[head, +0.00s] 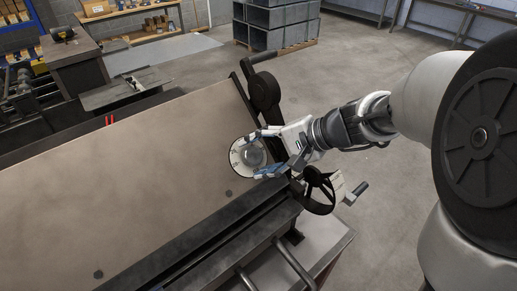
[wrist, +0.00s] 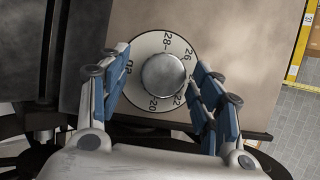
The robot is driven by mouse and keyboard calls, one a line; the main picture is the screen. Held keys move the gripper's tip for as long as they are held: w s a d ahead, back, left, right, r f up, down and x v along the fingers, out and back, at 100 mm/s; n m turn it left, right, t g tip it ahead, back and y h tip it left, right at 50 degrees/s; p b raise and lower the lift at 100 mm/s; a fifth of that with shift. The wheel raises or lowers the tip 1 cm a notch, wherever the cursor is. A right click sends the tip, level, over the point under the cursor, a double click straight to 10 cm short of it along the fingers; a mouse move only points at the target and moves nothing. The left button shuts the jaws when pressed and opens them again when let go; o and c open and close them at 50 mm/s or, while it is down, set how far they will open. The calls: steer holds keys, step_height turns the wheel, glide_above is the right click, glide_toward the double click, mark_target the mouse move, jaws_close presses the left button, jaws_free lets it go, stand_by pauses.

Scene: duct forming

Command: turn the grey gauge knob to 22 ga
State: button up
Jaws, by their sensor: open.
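The grey gauge knob (wrist: 163,74) is a round metal knob on a white dial plate (wrist: 146,47) marked with numbers 20, 22, 26 and 28. In the head view the knob (head: 253,155) and its dial (head: 236,162) sit near the right end of the large brown machine panel. My gripper (head: 265,152) reaches in from the right. In the wrist view my gripper (wrist: 160,90) is open, with one blue-padded finger on each side of the knob. A gap shows between the left finger and the knob; the right fingers cover part of the dial. No pointer mark is clear.
A black handwheel (head: 319,190) with a crank handle sits just below my gripper. A dark lever arm (head: 263,90) stands above it at the panel's edge. Grey ducts (head: 280,22) are stacked on a pallet at the back. Open floor lies to the right.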

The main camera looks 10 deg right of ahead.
steer(key=v, duration=1.2)
